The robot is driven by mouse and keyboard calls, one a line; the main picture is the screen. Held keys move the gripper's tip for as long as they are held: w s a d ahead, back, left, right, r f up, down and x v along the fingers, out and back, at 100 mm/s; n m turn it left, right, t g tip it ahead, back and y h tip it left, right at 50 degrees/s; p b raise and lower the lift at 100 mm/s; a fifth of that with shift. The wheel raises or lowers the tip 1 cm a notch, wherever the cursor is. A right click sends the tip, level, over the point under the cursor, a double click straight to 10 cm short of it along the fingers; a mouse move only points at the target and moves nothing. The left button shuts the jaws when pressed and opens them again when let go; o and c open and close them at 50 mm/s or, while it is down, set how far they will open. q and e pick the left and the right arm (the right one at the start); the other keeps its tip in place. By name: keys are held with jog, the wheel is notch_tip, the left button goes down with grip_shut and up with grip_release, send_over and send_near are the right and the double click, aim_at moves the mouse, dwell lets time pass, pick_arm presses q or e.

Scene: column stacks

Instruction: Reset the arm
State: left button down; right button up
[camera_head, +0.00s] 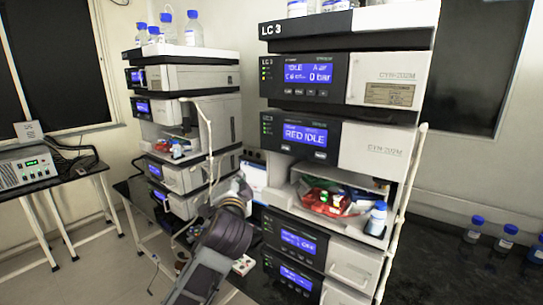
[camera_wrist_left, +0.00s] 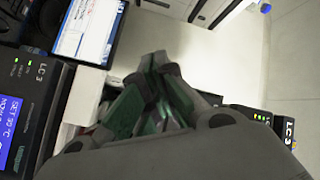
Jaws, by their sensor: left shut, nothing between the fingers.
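My left arm rises from the bottom of the head view, in front of the gap between the two instrument stacks. Its gripper (camera_head: 237,188) is small there and partly hidden by my wrist. In the left wrist view the gripper (camera_wrist_left: 157,88) is shut and empty, with its grey and green fingers together. It points into the gap, apart from the laptop screen. My right gripper is not in view.
The near LC3 stack (camera_head: 350,75) stands right of my arm, with a bottle (camera_head: 376,218) in its open bay. The far stack (camera_head: 190,79) stands to the left. A laptop screen (camera_wrist_left: 88,28) is close by. Several bottles stand on the dark bench (camera_head: 440,255).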

pick_arm(q)
jog(key=s+a+f+n+g, duration=0.2)
jog(key=s+a+f+g, duration=0.25)
jog(key=f, duration=0.75)
jog(key=s+a+f+n+g, duration=0.3)
jog(key=s+f, duration=0.3)
jog(key=f, duration=0.6)
jog(key=s+a+f+n+g+h, duration=0.1)
jog(key=s+a+f+n+g, duration=0.15)
jog(key=s+f, duration=0.7)
jog(key=s+a+f+n+g, duration=0.15)
jog(key=s+f+g, duration=0.35)
jog(key=s, duration=0.8)
notch_tip(320, 180, down, 34)
jog(key=s, duration=0.2)
jog(key=s+a+f+g, duration=0.1)
jog(key=s+a+f, duration=0.1)
jog(key=s+f, duration=0.8)
jog(key=s+a+f+g, duration=0.1)
jog(key=s+a+f, duration=0.2)
jog(key=s+f, duration=0.7)
jog(key=s, duration=0.3)
jog(key=shift+m, duration=0.4)
